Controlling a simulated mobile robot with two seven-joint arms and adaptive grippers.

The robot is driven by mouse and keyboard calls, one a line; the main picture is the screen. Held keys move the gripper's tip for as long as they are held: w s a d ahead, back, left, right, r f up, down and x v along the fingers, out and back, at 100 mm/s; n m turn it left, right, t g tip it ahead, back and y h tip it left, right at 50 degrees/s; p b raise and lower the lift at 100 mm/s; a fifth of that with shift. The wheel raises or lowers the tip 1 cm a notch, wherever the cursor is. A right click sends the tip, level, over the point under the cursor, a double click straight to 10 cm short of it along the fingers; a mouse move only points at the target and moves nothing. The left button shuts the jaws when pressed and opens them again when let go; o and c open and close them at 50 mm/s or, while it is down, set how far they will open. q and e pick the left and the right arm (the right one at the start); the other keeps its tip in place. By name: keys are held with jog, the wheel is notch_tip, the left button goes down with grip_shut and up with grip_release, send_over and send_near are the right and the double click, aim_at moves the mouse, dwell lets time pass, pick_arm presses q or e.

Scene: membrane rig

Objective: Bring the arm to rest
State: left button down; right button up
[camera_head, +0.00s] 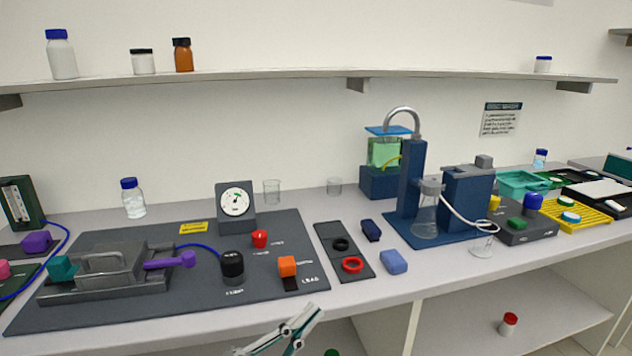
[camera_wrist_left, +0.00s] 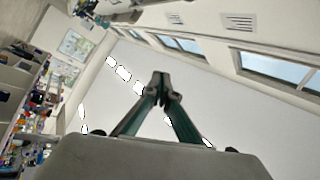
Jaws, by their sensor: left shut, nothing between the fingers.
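My left gripper (camera_head: 312,312) shows at the bottom middle of the head view, in front of the bench edge and below its top. Its two fingers are together and hold nothing. In the left wrist view the fingertips (camera_wrist_left: 160,85) meet against a pale ceiling, with nothing between them. The wrist view is tilted, with windows on the right and a cluttered shelf on the left. My right gripper is in neither view.
The bench (camera_head: 365,291) carries a dark mat (camera_head: 110,248) with a metal clamp rig (camera_head: 110,275), a gauge (camera_head: 236,203), and a blue pump stand (camera_head: 413,190). A red-capped bottle (camera_head: 508,324) stands on the lower shelf. The bench edge is close behind the left gripper.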

pick_arm(q)
jog(key=a+f+n+t+y, duration=0.1)
jog(key=a+f+n+y, duration=0.45)
jog(key=f, duration=0.55)
jog(key=a+f+n+y, duration=0.5)
jog(key=f+n+y, duration=0.15)
jog(key=f, duration=0.45)
jog(key=s+a+f+n+g+y, duration=0.1)
jog(key=s+a+f+n+g, duration=0.1)
jog(key=s+a+f, duration=0.2)
jog(key=s+a+f+n+g+y, duration=0.2)
jog(key=s+a+f+g, duration=0.1)
jog(key=s+f, duration=0.6)
notch_tip(320, 180, down, 4)
jog(key=shift+a+f+n+y, duration=0.2)
jog(key=shift+a+n+y, duration=0.15)
jog(key=shift+a, duration=0.25)
